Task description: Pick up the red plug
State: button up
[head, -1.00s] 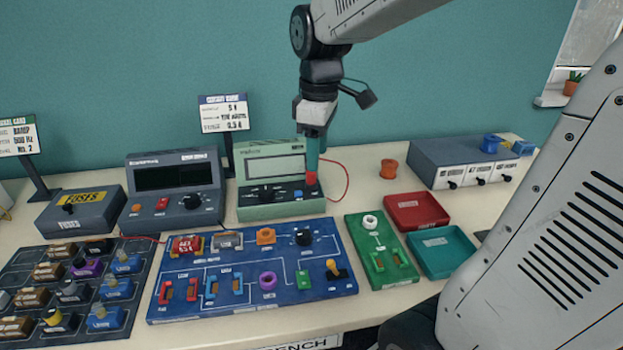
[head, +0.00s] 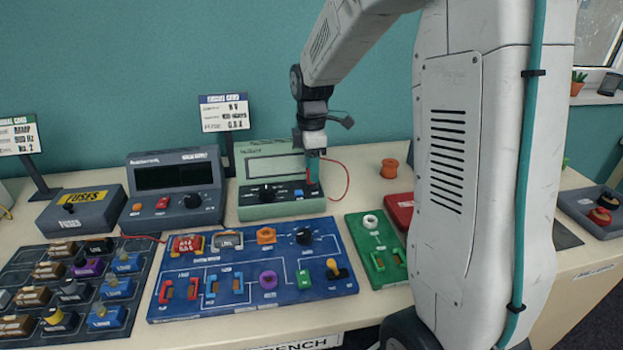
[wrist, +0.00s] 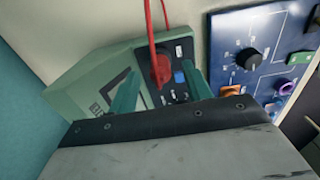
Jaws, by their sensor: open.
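The red plug (wrist: 162,72) sits on the front panel of the green meter (wrist: 85,88), with a red cable (wrist: 150,22) running from it. My gripper (wrist: 160,80) is open, with one teal finger on each side of the plug in the wrist view. Whether the fingers touch the plug I cannot tell. In the head view my gripper (head: 313,182) points down at the right end of the green meter (head: 262,210). There the fingers largely hide the plug, and the red cable (head: 347,182) loops out to the right.
A blue circuit board (head: 225,306) lies in front of the meter, with a green board (head: 372,270) to its right. A dark power supply (head: 150,213) stands to the left. An orange spool (head: 389,168) stands behind right. My arm hides much of the right side.

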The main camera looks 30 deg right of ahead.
jog(key=shift+f, duration=0.7)
grip_shut()
jog(key=shift+r, duration=0.1)
